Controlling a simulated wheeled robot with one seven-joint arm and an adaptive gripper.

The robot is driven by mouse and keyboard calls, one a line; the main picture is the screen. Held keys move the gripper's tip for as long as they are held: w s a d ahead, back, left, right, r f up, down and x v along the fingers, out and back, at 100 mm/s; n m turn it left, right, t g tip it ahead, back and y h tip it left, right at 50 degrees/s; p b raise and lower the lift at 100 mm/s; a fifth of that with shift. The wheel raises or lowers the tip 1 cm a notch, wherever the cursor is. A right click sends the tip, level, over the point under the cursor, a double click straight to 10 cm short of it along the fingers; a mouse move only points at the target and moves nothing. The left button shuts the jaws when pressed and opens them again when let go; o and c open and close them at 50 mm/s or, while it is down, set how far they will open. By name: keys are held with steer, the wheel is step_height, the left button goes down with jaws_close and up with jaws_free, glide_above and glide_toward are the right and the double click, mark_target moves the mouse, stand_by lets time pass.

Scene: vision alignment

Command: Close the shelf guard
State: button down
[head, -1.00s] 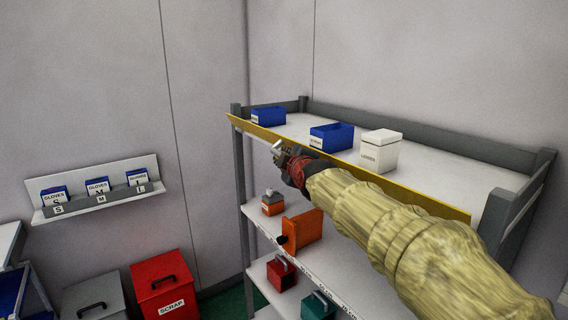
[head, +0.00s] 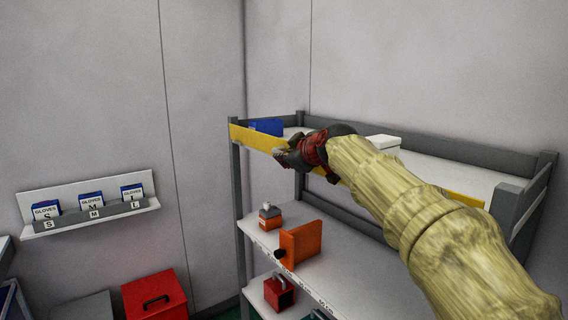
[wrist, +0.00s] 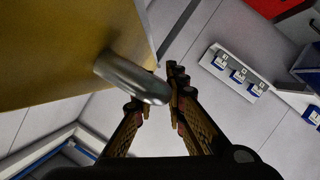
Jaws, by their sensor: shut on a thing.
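The shelf guard (head: 258,138) is a long yellow panel along the front edge of the top shelf (head: 425,165). Its yellow face stands up in front of the shelf and hides the lower part of a blue bin (head: 268,127). In the wrist view the guard (wrist: 60,50) fills the upper left, and a rounded silver handle (wrist: 132,78) sticks out from it. My gripper (head: 280,156) is at the guard's front, left of its middle. In the wrist view my gripper (wrist: 155,100) is shut on the handle, whose end lies between the fingers. My arm hides the guard's middle.
A white box (head: 383,142) stands on the top shelf behind my arm. A glove rack (head: 92,213) hangs on the left wall. A red scrap bin (head: 153,295) stands below.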

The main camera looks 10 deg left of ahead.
steer(key=shift+w+d+r, duration=0.1)
steer(key=shift+w+r, duration=0.05)
steer(key=c, duration=1.8)
jaws_free()
steer(key=v, duration=1.2)
steer(key=shift+d, duration=0.1)
steer(key=s+d+f+m+g+h+b, duration=0.2)
steer(key=s+d+f+m, duration=0.3)
steer(key=s+d+f, duration=0.4)
steer(key=s+d+f+m+g+h+b, duration=0.2)
steer(key=s+d+f, duration=0.8)
steer(key=s+f, duration=0.5)
steer(key=s+d+f+m+g+h+b, duration=0.2)
steer(key=s+d+f+m, duration=0.5)
steer(key=f, duration=1.2)
steer(key=s+d+h+b, duration=0.1)
steer(key=s+d+h, duration=0.1)
steer(key=s, duration=0.3)
steer(key=shift+s+d+f+m, duration=0.25)
steer(key=shift+d+m, duration=0.05)
steer(key=shift+d, duration=0.35)
